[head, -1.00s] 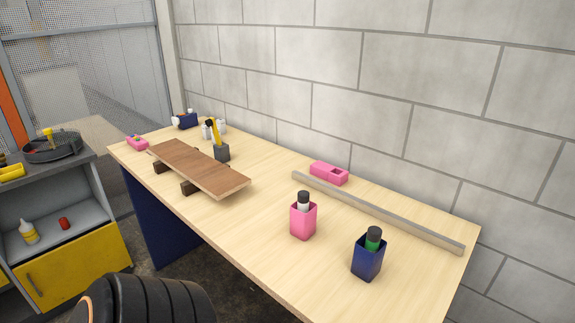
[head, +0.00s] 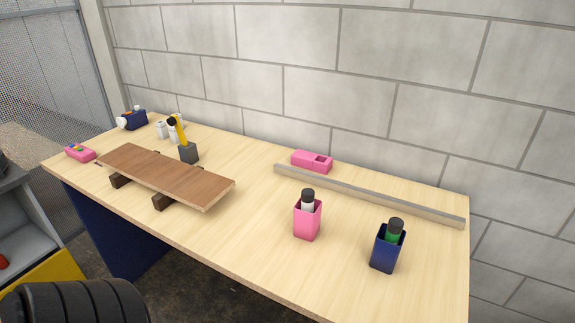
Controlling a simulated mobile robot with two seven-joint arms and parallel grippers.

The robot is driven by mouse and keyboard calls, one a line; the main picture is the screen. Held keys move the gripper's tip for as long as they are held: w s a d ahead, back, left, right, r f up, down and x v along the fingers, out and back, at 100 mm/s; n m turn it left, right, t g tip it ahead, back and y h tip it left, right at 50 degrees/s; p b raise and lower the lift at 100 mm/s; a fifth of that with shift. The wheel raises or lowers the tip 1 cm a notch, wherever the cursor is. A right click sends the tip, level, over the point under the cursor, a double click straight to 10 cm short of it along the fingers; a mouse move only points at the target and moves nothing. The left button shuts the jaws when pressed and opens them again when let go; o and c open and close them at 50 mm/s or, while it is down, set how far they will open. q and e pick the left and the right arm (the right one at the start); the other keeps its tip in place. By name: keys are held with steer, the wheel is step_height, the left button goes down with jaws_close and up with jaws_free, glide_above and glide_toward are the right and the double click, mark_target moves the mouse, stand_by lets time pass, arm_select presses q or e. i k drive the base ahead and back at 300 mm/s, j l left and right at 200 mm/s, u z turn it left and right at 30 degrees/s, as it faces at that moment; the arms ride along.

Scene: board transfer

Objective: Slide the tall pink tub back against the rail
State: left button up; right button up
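The tall pink tub (head: 307,221) stands upright on the light wood table, right of the middle. A bottle with a black cap (head: 308,197) stands in it and sticks out of the top. The rail (head: 370,195) is a long grey-beige bar lying along the back part of the table. The tub stands in front of the rail, with a gap of bare table between them. Neither of my grippers shows in the head view.
A tall navy tub (head: 384,253) with a black-capped green bottle stands right of the pink one. A low pink box (head: 312,161) lies behind the rail. A brown board (head: 165,177) rests on dark blocks at left. The table between tub and rail is clear.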

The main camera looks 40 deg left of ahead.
mark_target(307, 225)
steer(key=k+j, duration=0.1)
steer(key=j, duration=0.35)
steer(key=k+j, duration=0.15)
steer(key=j, duration=0.3)
steer(key=k+j, duration=0.1)
steer(key=j, duration=0.3)
